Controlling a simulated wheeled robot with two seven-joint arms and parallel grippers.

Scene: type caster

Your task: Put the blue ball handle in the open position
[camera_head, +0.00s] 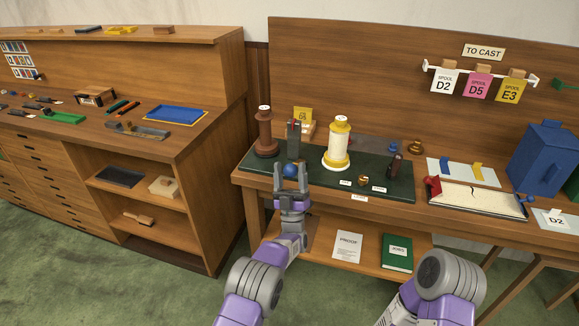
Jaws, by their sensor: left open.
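How the handle joins the post is too small to make out. Only the arm of my right side shows at the bottom right; its gripper is not in view.
A brown spool (265,135) stands left of the post and a white-and-yellow spool (338,146) to its right. A small dark clamp-like piece (394,167) and a brass piece (363,182) are farther right. A blue container (544,158) stands at far right.

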